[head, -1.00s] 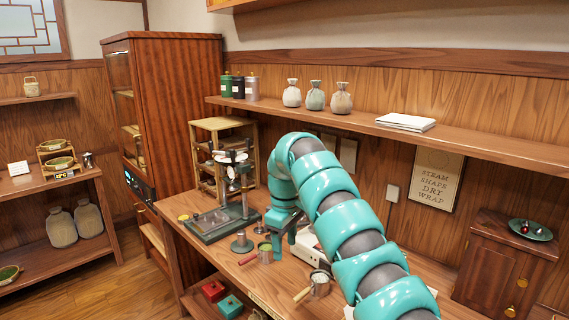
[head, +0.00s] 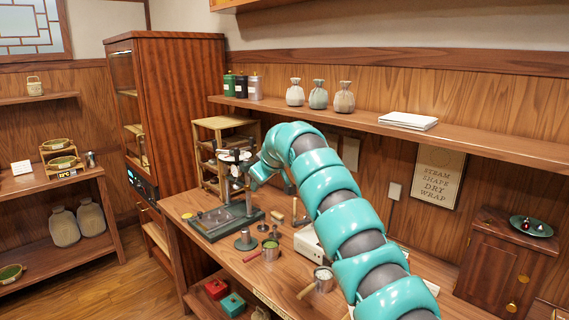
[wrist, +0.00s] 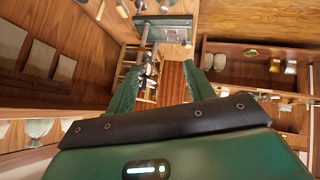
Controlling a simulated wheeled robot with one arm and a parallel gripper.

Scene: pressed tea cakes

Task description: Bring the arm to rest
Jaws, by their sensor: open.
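My teal arm (head: 345,215) rises from the lower right and bends over the workbench (head: 200,262). Its far end is beside the press (head: 235,205), in front of the light wooden rack; the fingertips are hard to make out in the head view. In the wrist view my gripper (wrist: 160,78) has its two green fingers apart with nothing held between them. The press also shows beyond the fingers (wrist: 165,30).
The wall shelf (head: 465,142) holds canisters and pouches. A tall cabinet (head: 175,115) stands behind left; a small cabinet (head: 505,265) is at right.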

